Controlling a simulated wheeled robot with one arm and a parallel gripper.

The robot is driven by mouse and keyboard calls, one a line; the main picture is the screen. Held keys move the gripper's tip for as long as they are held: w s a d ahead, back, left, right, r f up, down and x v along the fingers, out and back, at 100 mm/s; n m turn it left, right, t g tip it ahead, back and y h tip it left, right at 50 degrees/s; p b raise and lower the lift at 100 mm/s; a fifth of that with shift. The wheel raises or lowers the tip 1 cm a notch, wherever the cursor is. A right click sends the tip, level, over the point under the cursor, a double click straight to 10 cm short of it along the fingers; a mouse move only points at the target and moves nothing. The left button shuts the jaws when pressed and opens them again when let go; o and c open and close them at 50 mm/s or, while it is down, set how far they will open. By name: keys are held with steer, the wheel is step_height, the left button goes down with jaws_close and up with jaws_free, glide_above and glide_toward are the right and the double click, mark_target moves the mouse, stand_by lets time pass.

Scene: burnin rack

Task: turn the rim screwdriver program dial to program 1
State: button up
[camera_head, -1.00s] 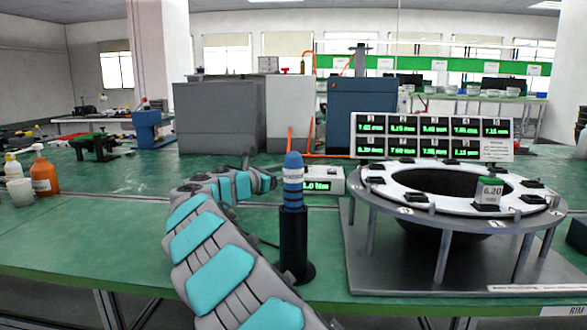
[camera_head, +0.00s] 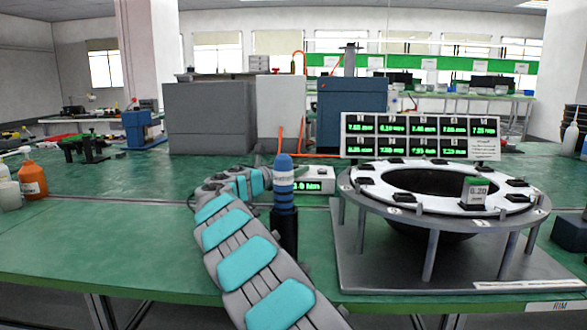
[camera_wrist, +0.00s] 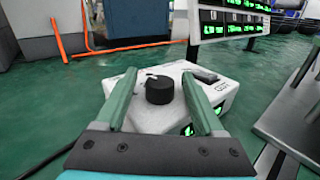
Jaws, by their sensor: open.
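The program dial is a round black knob (camera_wrist: 160,90) on top of a white controller box (camera_wrist: 146,117). In the wrist view my gripper (camera_wrist: 158,74) is open, with one green finger on each side of the knob. A gap shows between each finger and the knob; I cannot tell their relative height. The knob's setting cannot be read. In the head view the box (camera_head: 316,185) has a green display and stands behind the blue-handled screwdriver (camera_head: 283,172), which is upright in a black holder (camera_head: 287,232). The screwdriver and my arm hide the knob there.
An orange bottle (camera_head: 32,180) is at far left. Green tabletop (camera_head: 120,230) left of my arm is clear.

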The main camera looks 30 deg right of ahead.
steer(key=shift+c, duration=0.2)
jaws_close()
steer(key=shift+r+n+t, duration=0.15)
steer(key=shift+n+t, duration=0.15)
steer(key=shift+t, duration=0.1)
steer(key=shift+n+t+y, duration=0.4)
steer(key=shift+t, duration=0.2)
steer(key=shift+o, duration=0.2)
jaws_free()
steer(key=shift+b+v, duration=0.6)
steer(key=shift+v, duration=3.3)
